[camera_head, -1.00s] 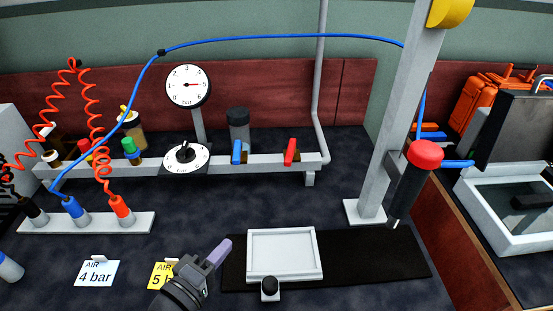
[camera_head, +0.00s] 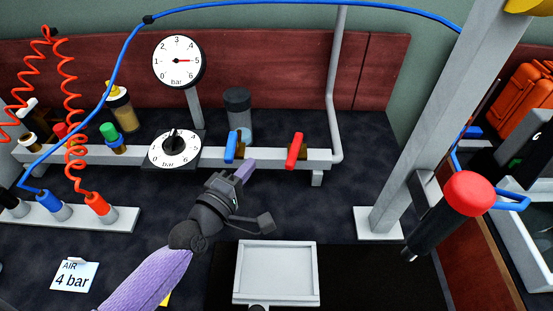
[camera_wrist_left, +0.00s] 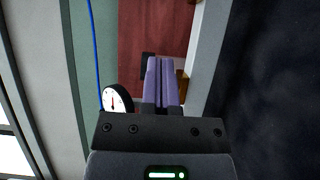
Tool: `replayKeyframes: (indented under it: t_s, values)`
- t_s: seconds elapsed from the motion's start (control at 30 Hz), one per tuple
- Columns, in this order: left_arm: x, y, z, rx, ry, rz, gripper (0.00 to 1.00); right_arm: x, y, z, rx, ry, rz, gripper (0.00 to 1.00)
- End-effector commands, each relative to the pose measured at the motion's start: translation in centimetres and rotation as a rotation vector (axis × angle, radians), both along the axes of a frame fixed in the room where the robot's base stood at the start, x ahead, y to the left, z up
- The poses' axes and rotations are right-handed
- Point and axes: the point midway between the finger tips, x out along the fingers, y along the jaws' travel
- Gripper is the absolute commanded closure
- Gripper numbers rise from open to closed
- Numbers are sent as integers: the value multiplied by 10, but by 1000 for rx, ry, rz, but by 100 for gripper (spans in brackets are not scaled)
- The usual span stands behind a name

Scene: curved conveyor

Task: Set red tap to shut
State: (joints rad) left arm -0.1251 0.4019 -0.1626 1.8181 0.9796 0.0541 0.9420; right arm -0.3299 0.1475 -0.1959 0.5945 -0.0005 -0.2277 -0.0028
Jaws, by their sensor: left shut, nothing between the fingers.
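The red tap (camera_head: 294,150) is on the grey rail at the back of the bench. Its lever lies across the rail, its upper end leaning slightly right. The blue tap (camera_head: 231,147) is left of it on the same rail. My left gripper (camera_head: 246,171) is shut and empty, just in front of the rail, below and between the two taps and apart from the red one. In the left wrist view its purple fingers (camera_wrist_left: 164,82) are together, and I cannot make out the red lever. My right gripper is not in view.
A dial gauge (camera_head: 177,61) and a round regulator knob (camera_head: 174,143) stand left of the taps. A dark canister (camera_head: 238,117) is behind the blue tap. A grey post (camera_head: 425,130) with a red-topped tool (camera_head: 468,194) stands right. A white tray (camera_head: 276,273) lies in front.

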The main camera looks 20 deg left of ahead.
Motion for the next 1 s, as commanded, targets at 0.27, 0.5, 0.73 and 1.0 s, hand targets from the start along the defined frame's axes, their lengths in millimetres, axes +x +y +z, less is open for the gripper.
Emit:
replayKeyframes:
  t_s: [0.27,0.5,0.73,1.0]
  values:
    - [35,-28,2,-7,1,-1,100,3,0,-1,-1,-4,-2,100]
    - [35,-47,0,0,1,0,100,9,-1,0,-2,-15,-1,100]
    - [35,-47,0,1,1,0,100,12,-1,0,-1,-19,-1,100]
    - [33,-58,7,-8,0,116,100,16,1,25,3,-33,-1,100]
